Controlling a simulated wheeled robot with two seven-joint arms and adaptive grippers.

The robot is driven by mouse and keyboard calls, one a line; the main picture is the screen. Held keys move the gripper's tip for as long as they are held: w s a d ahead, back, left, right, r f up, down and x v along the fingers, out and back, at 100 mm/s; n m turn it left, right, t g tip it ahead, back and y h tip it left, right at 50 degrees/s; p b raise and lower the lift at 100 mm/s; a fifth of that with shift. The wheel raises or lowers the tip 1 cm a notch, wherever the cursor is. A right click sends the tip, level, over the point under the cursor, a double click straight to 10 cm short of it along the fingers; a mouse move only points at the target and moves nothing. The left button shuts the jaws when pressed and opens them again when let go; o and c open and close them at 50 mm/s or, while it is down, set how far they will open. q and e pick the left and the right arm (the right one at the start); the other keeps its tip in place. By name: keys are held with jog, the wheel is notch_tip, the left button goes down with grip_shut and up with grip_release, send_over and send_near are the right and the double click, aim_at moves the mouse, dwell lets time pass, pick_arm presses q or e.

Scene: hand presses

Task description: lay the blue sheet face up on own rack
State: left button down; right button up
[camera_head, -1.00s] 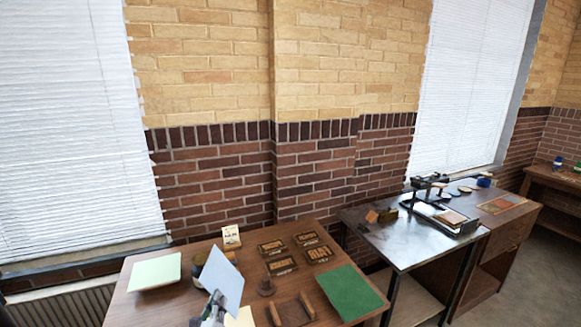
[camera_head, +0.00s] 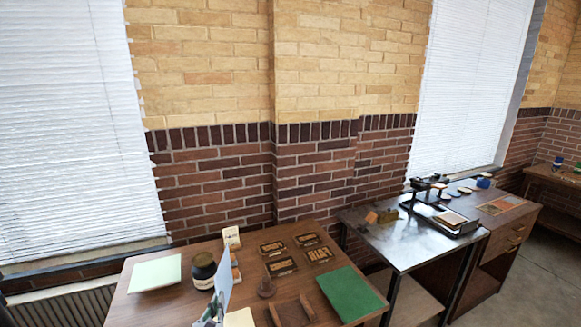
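The blue sheet (camera_head: 223,278) stands nearly edge-on to the head camera, above the left part of the wooden table (camera_head: 128,310). My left gripper (camera_head: 216,309) is at the sheet's lower end, at the bottom of the view, and appears shut on it. The fingertips are small and partly hidden by the sheet. I cannot tell which side of the sheet is its face. No rack clearly marked for the blue sheet shows. My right gripper is not in view.
A dark ink jar (camera_head: 203,268) stands beside the sheet. Pale green paper (camera_head: 155,273) lies left. Dark printing blocks (camera_head: 281,266), a wooden holder (camera_head: 291,311) and a green mat (camera_head: 350,293) lie right. A hand press (camera_head: 440,212) stands on the metal table (camera_head: 398,245).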

pick_arm(q)
jog(key=shift+m, duration=0.3)
jog(key=shift+m, duration=4.2)
jog(key=shift+m, duration=4.5)
